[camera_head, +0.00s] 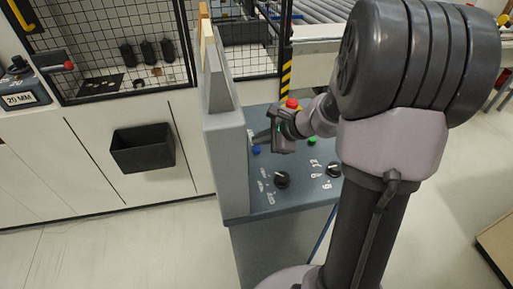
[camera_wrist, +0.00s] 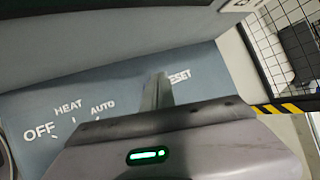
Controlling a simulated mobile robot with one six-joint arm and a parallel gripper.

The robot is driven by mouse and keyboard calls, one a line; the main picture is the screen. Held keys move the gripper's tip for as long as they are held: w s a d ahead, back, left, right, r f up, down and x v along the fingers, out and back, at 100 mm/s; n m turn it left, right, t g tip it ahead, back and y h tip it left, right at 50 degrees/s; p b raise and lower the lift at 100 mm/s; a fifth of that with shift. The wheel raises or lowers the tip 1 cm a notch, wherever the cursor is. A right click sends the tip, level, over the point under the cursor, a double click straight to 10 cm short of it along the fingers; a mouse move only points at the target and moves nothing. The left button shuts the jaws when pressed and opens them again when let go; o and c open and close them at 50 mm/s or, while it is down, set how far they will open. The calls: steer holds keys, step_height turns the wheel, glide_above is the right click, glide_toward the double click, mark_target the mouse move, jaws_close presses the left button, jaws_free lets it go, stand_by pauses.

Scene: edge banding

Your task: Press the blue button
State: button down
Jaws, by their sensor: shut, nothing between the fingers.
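The blue button (camera_head: 256,149) shows on the sloped blue-grey control panel (camera_head: 262,212), near its left edge beside the grey upright housing. My gripper (camera_head: 258,135) is just above and behind the blue button in the head view, with its fingers pointing left. I cannot tell whether they touch anything. In the wrist view the fingers (camera_wrist: 157,92) are together and empty over the panel, partly covering the start of the RESET label. The blue button does not show in the wrist view.
The panel also holds a green button (camera_head: 312,142), a red button (camera_head: 292,104) and two black knobs (camera_head: 282,180) (camera_head: 333,169). The grey upright housing (camera_head: 227,160) stands close on the left. A black mesh guard (camera_head: 115,45) and a black bin (camera_head: 143,150) are further left.

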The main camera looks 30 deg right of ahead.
mark_target(259, 150)
steer(key=shift+f+b, duration=0.45)
steer(key=shift+b, duration=0.15)
steer(key=shift+f+b, duration=0.45)
steer(key=shift+b, duration=0.1)
stand_by(0.6)
steer(key=shift+r, duration=0.1)
steer(key=shift+r+p, duration=0.65)
steer(key=shift+r, duration=0.15)
steer(key=shift+r, duration=0.1)
step_height(259, 150, up, 5)
steer(key=p, duration=0.4)
